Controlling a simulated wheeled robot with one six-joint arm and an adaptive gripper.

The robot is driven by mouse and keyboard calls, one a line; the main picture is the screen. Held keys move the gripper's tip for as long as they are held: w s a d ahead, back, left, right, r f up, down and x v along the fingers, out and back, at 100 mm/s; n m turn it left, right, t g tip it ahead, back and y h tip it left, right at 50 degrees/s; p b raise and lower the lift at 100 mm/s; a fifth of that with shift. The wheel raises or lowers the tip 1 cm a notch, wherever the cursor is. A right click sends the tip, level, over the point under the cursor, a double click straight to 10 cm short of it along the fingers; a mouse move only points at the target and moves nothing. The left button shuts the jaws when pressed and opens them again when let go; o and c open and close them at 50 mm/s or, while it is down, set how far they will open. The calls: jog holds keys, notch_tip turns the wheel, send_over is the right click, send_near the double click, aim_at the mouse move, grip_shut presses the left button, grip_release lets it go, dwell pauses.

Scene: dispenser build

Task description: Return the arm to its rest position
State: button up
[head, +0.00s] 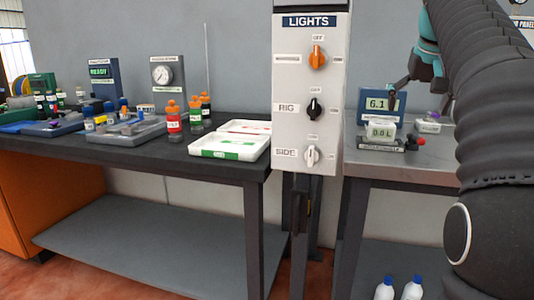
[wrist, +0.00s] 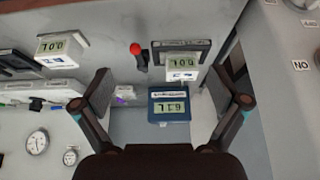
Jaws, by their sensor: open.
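My gripper (head: 415,85) is in the head view at the right, raised above the grey bench on the right side. In the wrist view its two dark fingers (wrist: 165,105) are spread apart with nothing between them. My arm fills the right edge of the head view and hides part of the bench there. Below the gripper, in the head view, stand a blue display unit (head: 377,104) reading about 6.1 and a small white display unit (head: 382,130) in front of it. The blue unit also shows upside down in the wrist view (wrist: 169,105).
A lights panel (head: 312,85) with several knobs stands between the benches. The dark left bench (head: 80,152) holds two white trays (head: 228,145), several capped bottles (head: 173,122) and instruments. White bottles with blue caps (head: 411,290) stand low at the right. A red knob (wrist: 136,48) shows in the wrist view.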

jog(key=s+a+f, duration=0.1)
jog(key=f, duration=0.3)
jog(key=a+f, duration=0.1)
jog(key=f, duration=0.4)
jog(key=s+a+f, duration=0.1)
jog(key=f, duration=0.4)
jog(key=shift+s+a, duration=0.25)
jog(key=shift+s, duration=0.1)
jog(key=s+a+f+n, duration=0.1)
jog(key=s+a+f, duration=0.3)
jog(key=s+f, duration=0.2)
jog(key=s+a+f+n+y, duration=0.1)
jog(key=s+a+f, duration=0.3)
jog(key=s, duration=0.6)
jog(key=s+a+f+n, duration=0.1)
jog(key=s+a+f, duration=0.3)
jog(key=s+f, duration=0.4)
jog(key=shift+s+a+f, duration=0.2)
jog(key=shift+a+f, duration=0.1)
jog(key=shift+a, duration=0.05)
jog(key=shift+c, duration=0.2)
